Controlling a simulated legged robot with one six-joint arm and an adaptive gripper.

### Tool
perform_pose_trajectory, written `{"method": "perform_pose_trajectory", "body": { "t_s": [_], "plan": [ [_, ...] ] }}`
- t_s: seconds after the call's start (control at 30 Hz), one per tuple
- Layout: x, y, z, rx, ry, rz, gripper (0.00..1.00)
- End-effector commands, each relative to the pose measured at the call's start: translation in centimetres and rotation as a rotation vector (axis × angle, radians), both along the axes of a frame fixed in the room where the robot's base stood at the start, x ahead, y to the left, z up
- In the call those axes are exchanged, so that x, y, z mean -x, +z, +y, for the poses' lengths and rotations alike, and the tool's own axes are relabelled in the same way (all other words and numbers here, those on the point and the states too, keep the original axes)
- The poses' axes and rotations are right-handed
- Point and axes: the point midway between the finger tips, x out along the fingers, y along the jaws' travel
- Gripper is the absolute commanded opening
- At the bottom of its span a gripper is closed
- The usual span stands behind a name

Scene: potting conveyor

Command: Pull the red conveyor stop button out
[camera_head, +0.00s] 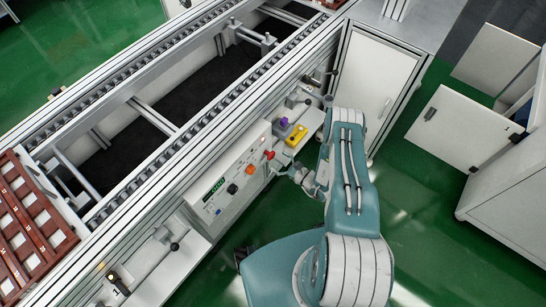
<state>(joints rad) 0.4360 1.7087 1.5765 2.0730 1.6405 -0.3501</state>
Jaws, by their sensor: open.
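A small red button (269,155) sticks out from the right end of the white control panel (212,192) on the side of the conveyor. It is most likely the red stop button; its details are too small to read. My gripper (281,168) is open, just right of and below the red button in the picture. Its fingertips are small and partly dark here, so I cannot tell whether they touch the button. My arm comes in from the lower right.
Orange knobs (249,170) sit on the panel left of the red button. A yellow box (297,135) and a purple piece (284,121) are above it. The conveyor frame (190,133) runs diagonally behind. A red-brown tray (30,215) is at left.

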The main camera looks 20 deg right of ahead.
Motion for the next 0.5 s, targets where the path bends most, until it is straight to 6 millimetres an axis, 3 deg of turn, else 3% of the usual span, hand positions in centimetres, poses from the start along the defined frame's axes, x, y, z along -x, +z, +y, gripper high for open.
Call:
{"method": "perform_pose_trajectory", "body": {
  "t_s": [0.3,0.5],
  "plan": [
    [5.0,-0.1,-3.8,-0.001,-0.005,0.002,0.93],
    [6.6,-0.1,-4.9,0.0,-0.004,0.003,0.93]
  ]
}}
